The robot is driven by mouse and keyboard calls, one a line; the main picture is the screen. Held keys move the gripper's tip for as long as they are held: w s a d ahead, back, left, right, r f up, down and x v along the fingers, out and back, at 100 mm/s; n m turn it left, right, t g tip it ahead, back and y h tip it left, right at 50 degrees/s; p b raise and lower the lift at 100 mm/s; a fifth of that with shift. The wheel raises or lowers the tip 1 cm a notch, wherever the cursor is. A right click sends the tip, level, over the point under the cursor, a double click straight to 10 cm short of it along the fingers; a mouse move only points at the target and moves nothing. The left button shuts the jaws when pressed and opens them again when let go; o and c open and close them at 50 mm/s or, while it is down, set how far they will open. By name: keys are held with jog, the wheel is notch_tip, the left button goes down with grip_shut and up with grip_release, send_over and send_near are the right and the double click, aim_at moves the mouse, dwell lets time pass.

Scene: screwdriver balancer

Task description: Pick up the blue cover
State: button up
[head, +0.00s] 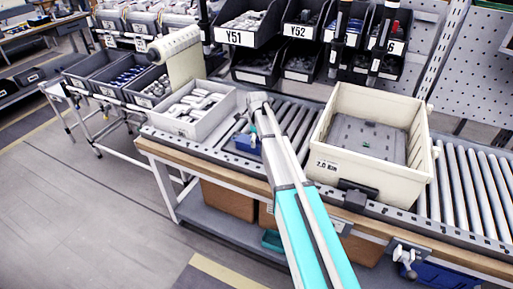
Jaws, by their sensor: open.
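A small blue part (247,144), which looks like the blue cover, lies on the roller conveyor between the white tray and the beige crate. It is partly hidden behind my arm. My gripper (252,131) is at the far end of the arm, pointing down just above or beside the blue part. The fingers are small and partly hidden, so I cannot tell whether they touch it. The gripper is open and nothing shows held in it.
A white tray (233,104) of pale parts stands left of my gripper. A large beige crate (321,165) with a grey insert stands to the right. Black bins (240,48) hang behind the conveyor (447,190). Bare rollers show at the far right.

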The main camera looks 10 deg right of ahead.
aim_at(257, 142)
jog(key=shift+f+b, duration=1.25)
jog(key=shift+f, duration=0.35)
jog(key=c, duration=1.1)
jog(key=shift+r, duration=0.15)
jog(key=shift+c, duration=0.2)
notch_tip(257, 142, up, 10)
jog(key=p, duration=1)
notch_tip(257, 142, up, 18)
jog(key=p, duration=1.8)
jog(key=shift+r+p, duration=0.25)
jog(key=shift+p, duration=0.15)
jog(key=shift+a, duration=0.1)
